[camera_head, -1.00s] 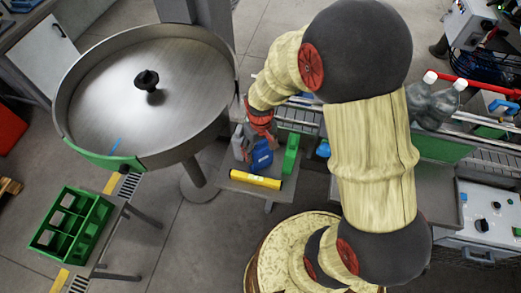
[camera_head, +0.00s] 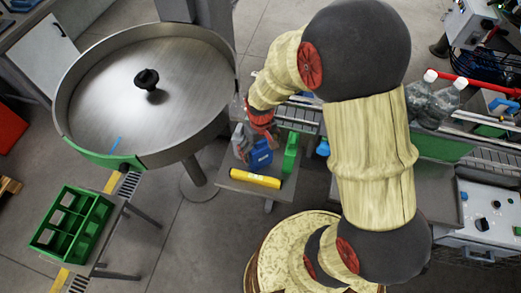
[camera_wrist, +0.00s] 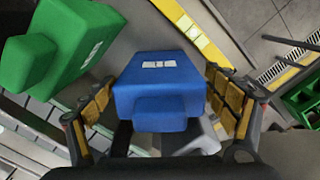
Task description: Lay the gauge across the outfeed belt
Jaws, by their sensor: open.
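A blue block (camera_head: 262,154) with a white label stands on a small grey side table. In the wrist view the blue block (camera_wrist: 160,92) lies between my gripper's (camera_wrist: 168,110) yellow-padded fingers, with gaps beside it. The gripper is open and holds nothing. A green block (camera_head: 291,152) stands to the right of the blue one; it fills the upper left of the wrist view. I cannot tell which of these is the gauge. A slatted conveyor (camera_head: 490,155), possibly the outfeed belt, runs behind my arm, which hides part of it.
A round steel turntable (camera_head: 190,95) with a black knob stands close on the left. A green divided crate (camera_head: 72,228) sits at lower left. Clear bottles (camera_head: 437,103) and a control box (camera_head: 493,212) are on the right. The small table (camera_head: 232,184) is crowded.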

